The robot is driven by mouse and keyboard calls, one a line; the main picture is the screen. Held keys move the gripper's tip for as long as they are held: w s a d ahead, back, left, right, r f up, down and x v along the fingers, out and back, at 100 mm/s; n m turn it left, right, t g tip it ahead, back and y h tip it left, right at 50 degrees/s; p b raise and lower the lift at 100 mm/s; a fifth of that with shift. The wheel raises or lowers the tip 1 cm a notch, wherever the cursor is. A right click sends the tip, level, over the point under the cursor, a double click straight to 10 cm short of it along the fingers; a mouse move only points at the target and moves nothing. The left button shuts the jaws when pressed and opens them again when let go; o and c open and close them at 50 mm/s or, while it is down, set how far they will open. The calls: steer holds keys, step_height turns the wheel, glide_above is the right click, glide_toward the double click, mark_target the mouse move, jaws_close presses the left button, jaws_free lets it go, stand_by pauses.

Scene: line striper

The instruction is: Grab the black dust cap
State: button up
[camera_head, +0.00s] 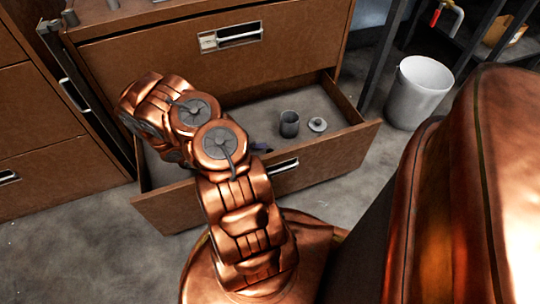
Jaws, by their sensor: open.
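In the head view, an open brown drawer (338,152) holds a dark grey cup-shaped piece (289,124), standing upright. Beside it on the right lies a small, round grey piece with a raised middle (318,125). I cannot tell for sure which of these is the black dust cap. A small dark bluish thing (262,148) shows near the drawer's front wall, partly hidden by my arm. My copper arm reaches up over the drawer's left part and hides much of it. My gripper's fingers cannot be made out.
The brown cabinet (160,62) stands behind the drawer, with a closed drawer above. Another brown cabinet (40,120) is at left. A white bucket (418,92) stands on the floor at right, near a dark metal shelf frame (385,50). The drawer's right part is uncovered.

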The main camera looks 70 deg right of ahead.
steer(key=shift+x, duration=0.75)
steer(key=c, duration=0.9)
steer(key=shift+o, duration=0.2)
